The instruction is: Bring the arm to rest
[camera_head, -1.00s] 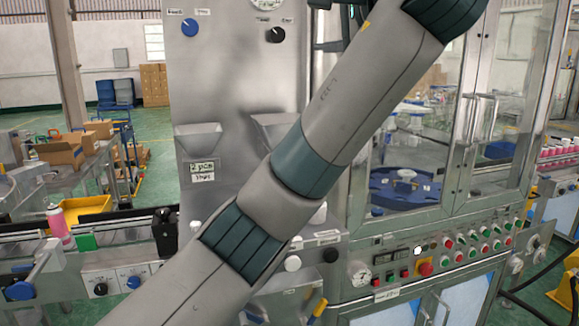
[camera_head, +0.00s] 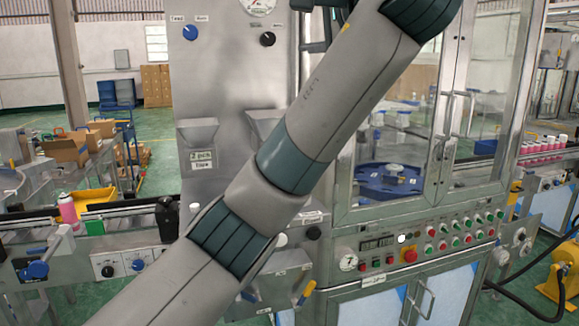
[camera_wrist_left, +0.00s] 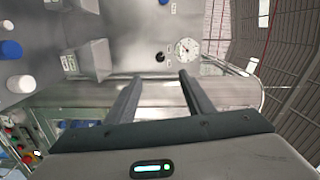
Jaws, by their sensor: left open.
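My left arm (camera_head: 268,185) crosses the head view from the lower left to the upper right, in front of the crimping machine. Its hand lies beyond the top of that view. In the left wrist view my left gripper (camera_wrist_left: 156,78) is open, its two fingers apart with nothing between them. Behind the fingers is the metal panel of the machine (camera_wrist_left: 130,35), with a round gauge (camera_wrist_left: 187,48) just past the right fingertip. My right gripper is in neither view.
A glazed cabinet with a blue turntable (camera_head: 390,183) stands right of the arm, above a button panel (camera_head: 440,240). A conveyor with a pink can (camera_head: 68,212) runs at the left. Steel bins (camera_head: 198,132) stick out from the machine panel.

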